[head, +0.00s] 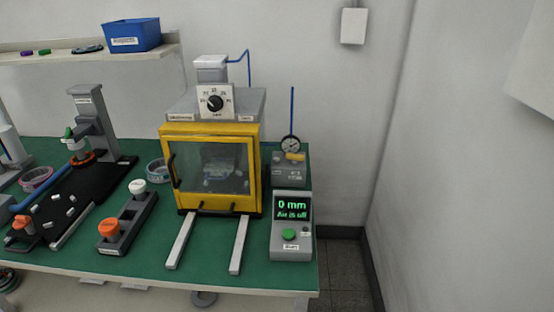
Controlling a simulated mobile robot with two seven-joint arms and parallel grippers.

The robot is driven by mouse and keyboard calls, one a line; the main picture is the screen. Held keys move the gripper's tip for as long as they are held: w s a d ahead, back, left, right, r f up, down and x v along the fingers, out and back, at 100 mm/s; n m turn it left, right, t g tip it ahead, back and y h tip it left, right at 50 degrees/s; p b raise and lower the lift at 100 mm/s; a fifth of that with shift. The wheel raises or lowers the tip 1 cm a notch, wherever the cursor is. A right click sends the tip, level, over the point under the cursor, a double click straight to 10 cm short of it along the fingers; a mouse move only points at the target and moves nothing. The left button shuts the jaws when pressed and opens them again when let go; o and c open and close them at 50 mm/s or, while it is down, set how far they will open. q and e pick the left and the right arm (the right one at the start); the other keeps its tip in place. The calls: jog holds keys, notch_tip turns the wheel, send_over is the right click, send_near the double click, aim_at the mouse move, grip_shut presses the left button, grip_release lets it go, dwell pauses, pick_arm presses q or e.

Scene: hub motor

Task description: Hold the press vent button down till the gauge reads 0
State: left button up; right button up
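The yellow-framed press (211,170) stands on the green bench with its windowed door shut. To its right is a grey control box (291,250). Its display (292,209) reads "0 mm" and "Air is off". A green button (289,235) labelled Start and a small dark button (305,230) are on its face. Behind it, a round gauge (290,143) stands on a grey block (289,170) with a yellow lever (295,156). The gauge needle and the block's labels are too small to read. I cannot tell which part is the vent button. Neither gripper is in view.
Two pale rails (181,241) stick out in front of the press. A grey block with orange and white knobs (108,228) stands to its left. A black fixture (90,180) is farther left. A blue bin (131,35) sits on the shelf. Floor is free to the right.

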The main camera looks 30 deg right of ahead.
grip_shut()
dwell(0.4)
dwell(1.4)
